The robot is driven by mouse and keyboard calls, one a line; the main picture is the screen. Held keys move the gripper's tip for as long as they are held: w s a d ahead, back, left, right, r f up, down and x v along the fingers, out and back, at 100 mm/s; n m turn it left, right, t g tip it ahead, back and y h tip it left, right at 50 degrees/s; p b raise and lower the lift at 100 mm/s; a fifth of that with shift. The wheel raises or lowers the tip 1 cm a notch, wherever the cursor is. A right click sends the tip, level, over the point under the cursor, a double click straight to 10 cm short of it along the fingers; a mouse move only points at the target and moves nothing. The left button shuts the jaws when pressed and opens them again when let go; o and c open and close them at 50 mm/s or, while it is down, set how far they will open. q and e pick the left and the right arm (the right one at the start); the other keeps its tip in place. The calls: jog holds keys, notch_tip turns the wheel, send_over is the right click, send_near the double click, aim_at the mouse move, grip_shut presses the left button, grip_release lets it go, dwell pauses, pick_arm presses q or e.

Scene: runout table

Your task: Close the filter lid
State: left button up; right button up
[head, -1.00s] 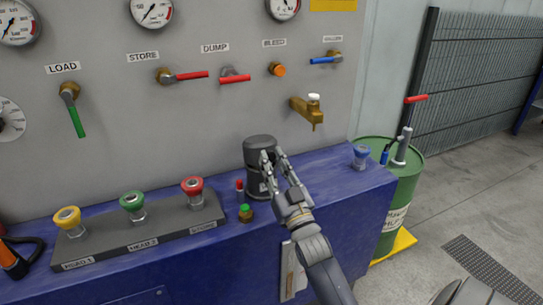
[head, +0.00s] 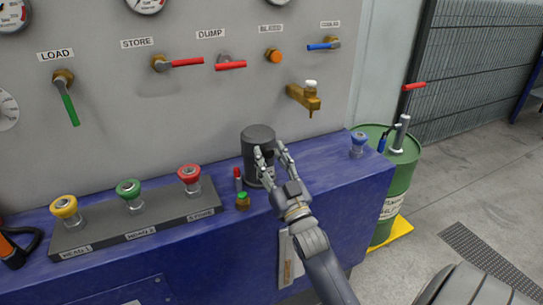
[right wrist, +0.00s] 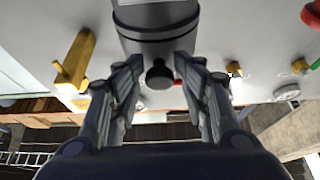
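The filter is a dark grey cylinder (head: 253,168) standing on the blue ledge against the panel. Its darker round lid (head: 258,133) sits on top and looks level; I cannot tell whether it is fully seated. In the right wrist view the filter's dark body (right wrist: 158,35) is at the top centre, with a black round knob (right wrist: 158,74) standing out from it. My right gripper (head: 269,150) is in front of the filter. In the right wrist view its spread fingers (right wrist: 158,66) flank the knob, with gaps on both sides. My left gripper is not in view.
A small red-capped item (head: 237,178) and a green-capped brass fitting (head: 242,201) stand close left of the filter. A button box (head: 140,222) is farther left. A brass tap (head: 304,97) juts out above right. A blue knob (head: 358,144) stands at the ledge's right end.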

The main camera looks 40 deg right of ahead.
jog(key=shift+w, duration=0.1)
jog(key=shift+s+a+f, duration=0.1)
jog(key=shift+s+f, duration=0.2)
jog(key=shift+s, duration=0.05)
jog(key=v, duration=1.1)
jog(key=shift+r, duration=0.2)
jog(key=shift+s, duration=0.1)
